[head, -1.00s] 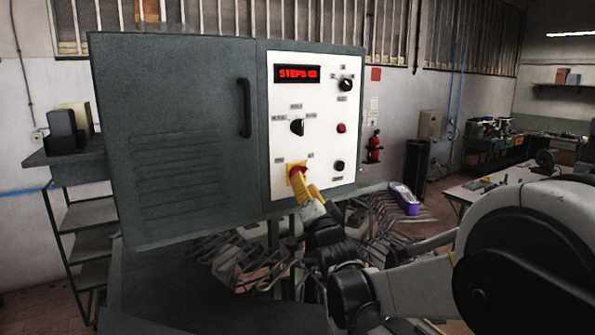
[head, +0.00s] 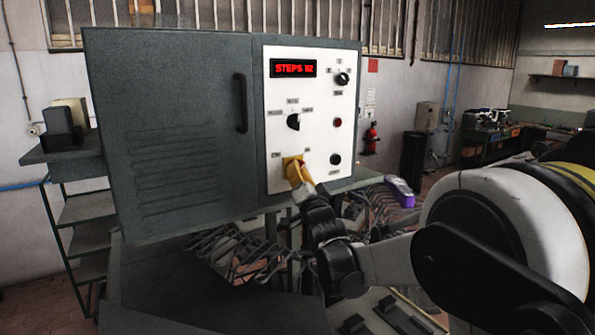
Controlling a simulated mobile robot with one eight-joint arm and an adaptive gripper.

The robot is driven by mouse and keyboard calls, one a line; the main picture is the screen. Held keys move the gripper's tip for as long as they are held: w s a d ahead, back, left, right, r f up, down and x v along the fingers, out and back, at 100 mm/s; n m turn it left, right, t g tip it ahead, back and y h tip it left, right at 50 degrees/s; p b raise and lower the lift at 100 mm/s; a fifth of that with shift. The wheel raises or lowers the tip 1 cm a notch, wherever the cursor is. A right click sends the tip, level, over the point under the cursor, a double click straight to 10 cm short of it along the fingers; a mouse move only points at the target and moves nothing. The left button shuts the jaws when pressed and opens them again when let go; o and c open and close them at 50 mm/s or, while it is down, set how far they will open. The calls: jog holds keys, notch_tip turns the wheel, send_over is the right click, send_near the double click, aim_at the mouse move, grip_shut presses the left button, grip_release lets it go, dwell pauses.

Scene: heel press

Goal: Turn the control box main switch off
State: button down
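The grey control box (head: 180,140) has a white panel (head: 315,120) on its right side. The main switch, on a yellow backing plate (head: 288,161), is at the panel's lower left, and its red knob is mostly hidden behind my gripper. My gripper (head: 294,172), with yellow fingers, comes up from the lower right and is right at the switch, apparently touching it. The finger gap is hidden, so I cannot tell if it is shut on the knob. A red display (head: 293,68) reads "STEPS" with unclear digits. The small round lamp (head: 337,123) looks dark red.
A black selector (head: 294,121), an upper-right knob (head: 342,79) and a dark button (head: 335,159) share the panel. A purple object (head: 399,191) lies to the right of the box. Wire racks (head: 240,255) are below it. A shelf (head: 85,210) stands left.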

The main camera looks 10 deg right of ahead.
jog(key=shift+b, duration=0.3)
jog(key=n+y+b, duration=0.1)
jog(key=n+b, duration=0.1)
jog(key=n+y+b, duration=0.1)
jog(key=n, duration=0.2)
jog(key=shift+f+t+b, duration=0.2)
jog(key=shift+t+b, duration=0.1)
jog(key=shift+b, duration=0.05)
jog(key=n+y+b, duration=0.2)
jog(key=n, duration=0.2)
jog(key=n+y+b, duration=0.1)
jog(key=n+y, duration=0.1)
jog(key=n, duration=0.3)
jog(key=shift+r+g+y+b, duration=0.1)
jog(key=shift+g+y+b, duration=0.3)
jog(key=n+y, duration=0.1)
jog(key=n, duration=0.2)
jog(key=n+g+y+b, duration=0.1)
jog(key=n, duration=0.1)
jog(key=shift+r+n+g+y, duration=0.1)
jog(key=shift+n+g+y, duration=0.2)
jog(key=shift+n+y, duration=0.1)
jog(key=shift+n+g+y, duration=0.35)
jog(key=shift+n+g, duration=0.1)
jog(key=shift+n, duration=0.9)
jog(key=shift+n+g+y, duration=0.35)
jog(key=shift+n+g, duration=0.1)
jog(key=shift+n, duration=0.9)
jog(key=c, duration=1.5)
grip_release()
